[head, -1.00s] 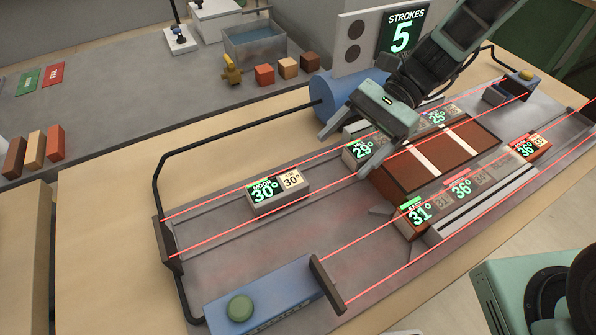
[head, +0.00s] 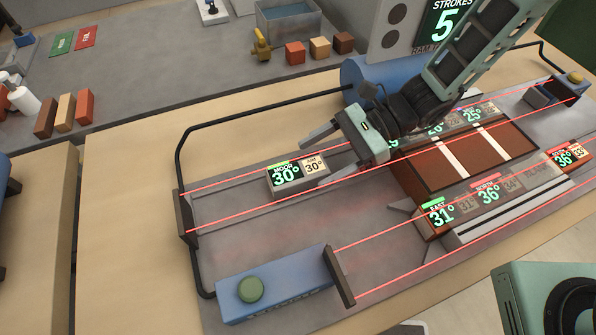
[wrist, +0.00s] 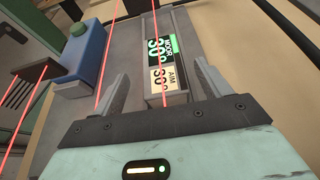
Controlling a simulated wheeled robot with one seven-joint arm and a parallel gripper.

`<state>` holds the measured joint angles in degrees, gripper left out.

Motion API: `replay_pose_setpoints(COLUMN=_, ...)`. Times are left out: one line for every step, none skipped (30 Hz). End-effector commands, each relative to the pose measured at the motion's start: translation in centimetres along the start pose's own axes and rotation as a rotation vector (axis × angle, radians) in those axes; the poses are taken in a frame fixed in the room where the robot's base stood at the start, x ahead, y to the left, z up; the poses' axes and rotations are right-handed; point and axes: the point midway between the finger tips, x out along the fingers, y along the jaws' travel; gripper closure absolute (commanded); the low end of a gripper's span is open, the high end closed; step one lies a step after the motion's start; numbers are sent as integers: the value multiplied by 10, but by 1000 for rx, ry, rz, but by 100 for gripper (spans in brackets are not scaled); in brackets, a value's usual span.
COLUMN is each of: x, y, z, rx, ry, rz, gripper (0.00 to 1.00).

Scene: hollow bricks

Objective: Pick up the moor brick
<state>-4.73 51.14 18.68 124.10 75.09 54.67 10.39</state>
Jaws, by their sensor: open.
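The moor brick (head: 296,182) is a grey block with a dark label reading MOOR 30° in green and a cream AIM 30° label. It lies on the grey bed of the machine, left of the brown block. In the wrist view the moor brick (wrist: 168,60) lies ahead, between the lines of the two fingers. My gripper (head: 320,158) is open and empty, just to the right of the brick, with its fingers pointing left towards it. In the wrist view my gripper (wrist: 160,88) has its fingers spread wide around the near end of the brick; contact cannot be told.
Red beams run lengthwise over the bed. A brown block (head: 462,155) with white stripes and labelled units stands to the right. A blue box with a green button (head: 250,290) is at the front left. A black bar frame (head: 180,150) rings the left end.

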Motion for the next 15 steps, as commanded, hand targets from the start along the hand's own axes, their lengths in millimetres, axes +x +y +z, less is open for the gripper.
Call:
replay_pose_setpoints(x=3, y=0, z=0, rx=0, ry=0, rz=2, gripper=24)
replay_pose_setpoints(x=6, y=0, z=0, rx=0, ry=0, rz=3, gripper=24)
replay_pose_setpoints(x=10, y=0, z=0, rx=2, ry=-1, rz=3, gripper=24)
replay_pose_setpoints(x=15, y=0, z=0, rx=2, ry=0, rz=5, gripper=24)
replay_pose_setpoints(x=19, y=0, z=0, rx=1, ry=0, rz=5, gripper=24)
replay_pose_setpoints(x=26, y=-1, z=0, rx=2, ry=0, rz=5, gripper=24)
replay_pose_setpoints(x=30, y=-2, z=0, rx=2, ry=0, rz=5, gripper=24)
replay_pose_setpoints(x=34, y=-2, z=0, rx=1, ry=0, rz=4, gripper=24)
replay_pose_setpoints(x=40, y=-2, z=-1, rx=0, ry=-1, rz=5, gripper=24)
replay_pose_setpoints(x=43, y=-2, z=-1, rx=1, ry=-1, rz=4, gripper=24)
replay_pose_setpoints(x=46, y=-2, z=-1, rx=2, ry=-1, rz=3, gripper=24)
replay_pose_setpoints(x=49, y=-2, z=-1, rx=0, ry=0, rz=3, gripper=24)
replay_pose_setpoints(x=51, y=-2, z=-2, rx=0, ry=0, rz=2, gripper=24)
replay_pose_setpoints(x=52, y=-2, z=-2, rx=-1, ry=0, rz=2, gripper=24)
replay_pose_setpoints(x=53, y=-3, z=-2, rx=0, ry=0, rz=1, gripper=24)
